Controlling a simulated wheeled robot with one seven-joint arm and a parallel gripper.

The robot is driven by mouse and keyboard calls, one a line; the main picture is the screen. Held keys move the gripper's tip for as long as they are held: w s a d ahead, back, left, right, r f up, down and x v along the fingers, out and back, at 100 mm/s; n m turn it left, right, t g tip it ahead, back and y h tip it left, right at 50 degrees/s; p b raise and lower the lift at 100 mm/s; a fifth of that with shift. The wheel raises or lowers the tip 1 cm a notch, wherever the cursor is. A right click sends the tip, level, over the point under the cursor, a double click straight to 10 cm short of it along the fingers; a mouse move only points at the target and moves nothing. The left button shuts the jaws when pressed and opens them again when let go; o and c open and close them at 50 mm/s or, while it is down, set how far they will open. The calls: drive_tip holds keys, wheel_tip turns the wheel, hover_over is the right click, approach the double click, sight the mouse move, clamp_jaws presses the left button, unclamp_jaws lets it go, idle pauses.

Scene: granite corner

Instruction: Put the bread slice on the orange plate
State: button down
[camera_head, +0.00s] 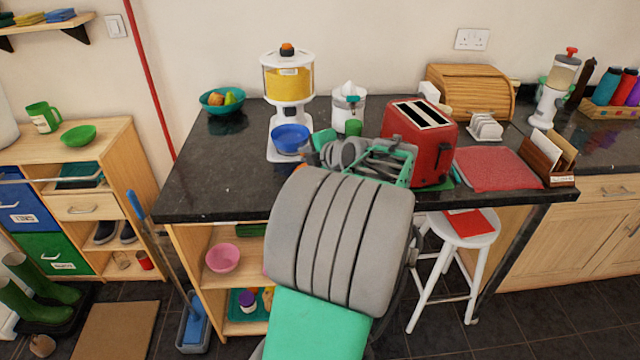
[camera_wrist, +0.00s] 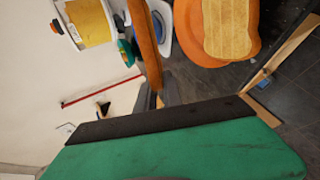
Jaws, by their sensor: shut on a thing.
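In the wrist view, a brown-orange slab (camera_wrist: 147,45) is seen edge-on, its lower end by the dark pad of my gripper (camera_wrist: 165,92); it looks like the crust of a bread slice held in the jaws. To its right is a round orange plate (camera_wrist: 187,45) with a pale, flat bread slice shape (camera_wrist: 231,28) lying on it. The plate is apart from the held slab and cut off by the frame's top.
A juice dispenser (camera_head: 288,85) with a blue bowl (camera_head: 290,138) stands left of my gripper. The left part of the dark counter (camera_head: 215,165) is clear.

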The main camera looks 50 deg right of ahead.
wheel_tip(320, 180, down, 5)
drive_tip(key=shift+f+b, duration=0.15)
drive_tip(key=shift+b, duration=1.05)
drive_tip(key=f+b, duration=0.1)
drive_tip(key=b, duration=0.2)
drive_tip(key=shift+f, duration=0.25)
drive_tip(key=shift+r, duration=0.15)
drive_tip(key=c, duration=1.6)
unclamp_jaws()
drive_tip(key=b+v, duration=0.1)
drive_tip(key=v, duration=0.7)
